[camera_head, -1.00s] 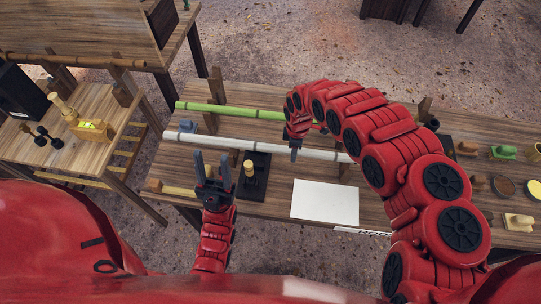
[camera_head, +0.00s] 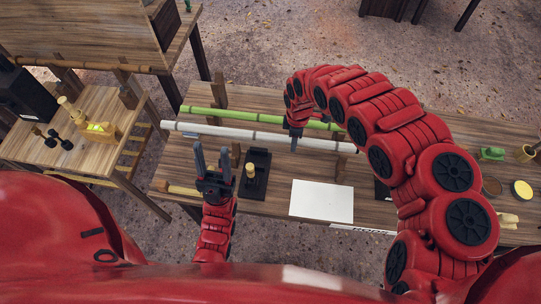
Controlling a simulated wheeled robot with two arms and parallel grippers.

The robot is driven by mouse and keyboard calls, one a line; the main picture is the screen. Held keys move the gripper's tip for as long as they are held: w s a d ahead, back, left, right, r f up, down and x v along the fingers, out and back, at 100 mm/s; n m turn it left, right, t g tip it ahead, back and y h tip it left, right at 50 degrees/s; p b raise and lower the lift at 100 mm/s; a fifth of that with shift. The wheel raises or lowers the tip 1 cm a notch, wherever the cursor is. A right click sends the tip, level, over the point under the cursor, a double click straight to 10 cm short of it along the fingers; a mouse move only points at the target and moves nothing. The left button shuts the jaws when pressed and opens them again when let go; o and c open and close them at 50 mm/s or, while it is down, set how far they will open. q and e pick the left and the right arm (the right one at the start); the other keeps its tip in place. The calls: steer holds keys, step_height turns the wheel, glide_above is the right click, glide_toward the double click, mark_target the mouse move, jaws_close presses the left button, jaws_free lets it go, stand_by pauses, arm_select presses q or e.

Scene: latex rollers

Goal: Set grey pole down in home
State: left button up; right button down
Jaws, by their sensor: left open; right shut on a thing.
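The grey pole (camera_head: 225,132), long and pale, lies across the picture above the wooden bench. My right gripper (camera_head: 294,142) is shut on it right of its middle; the curled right arm partly hides the grip. A green pole (camera_head: 235,115) runs almost parallel behind it. Wooden posts stand on the bench near the poles, one at left (camera_head: 236,155) and one at right (camera_head: 341,168). I cannot tell whether the grey pole touches them, nor which spot is its home. My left gripper (camera_head: 212,161) is open, pointing up, in front of the grey pole's left part and apparently empty.
A white sheet (camera_head: 321,201) lies on the bench's front middle. A black stand with a pale knob (camera_head: 254,177) is beside my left gripper. Small items, including a green block (camera_head: 492,153) and a yellow-filled dish (camera_head: 522,191), sit at the right. A side table (camera_head: 95,155) stands left.

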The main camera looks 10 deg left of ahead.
steer(key=shift+w+r, duration=0.1)
steer(key=shift+r, duration=2.05)
